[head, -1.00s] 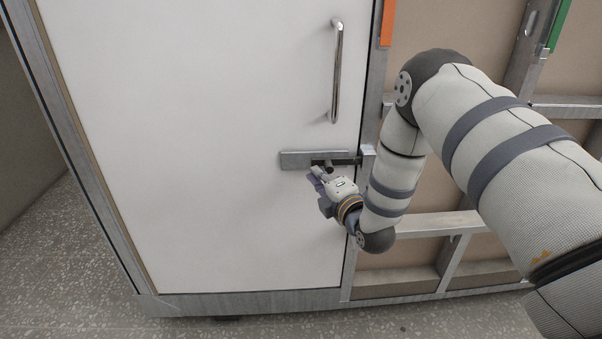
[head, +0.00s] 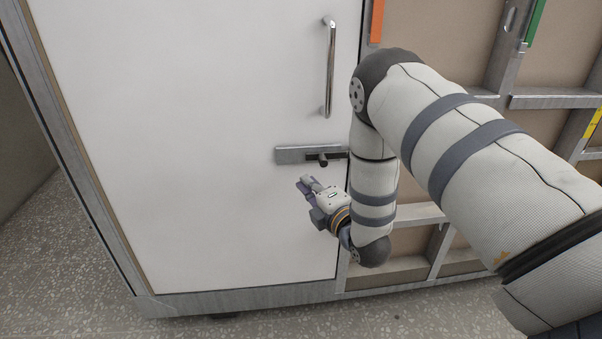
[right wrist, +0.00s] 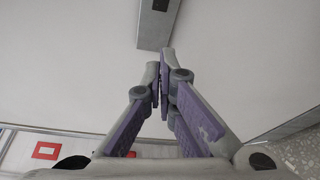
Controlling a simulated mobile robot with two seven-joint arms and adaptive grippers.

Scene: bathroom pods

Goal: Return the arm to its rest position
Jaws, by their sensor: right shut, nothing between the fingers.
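My right gripper (head: 304,184) is shut and empty in front of the white door, a little below and left of the bolt knob. It does not touch the latch in the head view. In the right wrist view its purple-padded fingers (right wrist: 162,62) meet at the tips. My right arm (head: 450,130) reaches in from the right, bent at the elbow, with the forearm hanging down. A metal latch plate (head: 292,155) with a dark bolt knob (head: 322,160) sits on the door. The plate's end also shows in the right wrist view (right wrist: 158,22). My left gripper is out of view.
The white door (head: 190,150) has a vertical chrome handle (head: 329,70) above the latch. A metal-framed panel wall (head: 400,215) stands right of the door, close behind my arm. Speckled floor (head: 75,260) is clear at the lower left.

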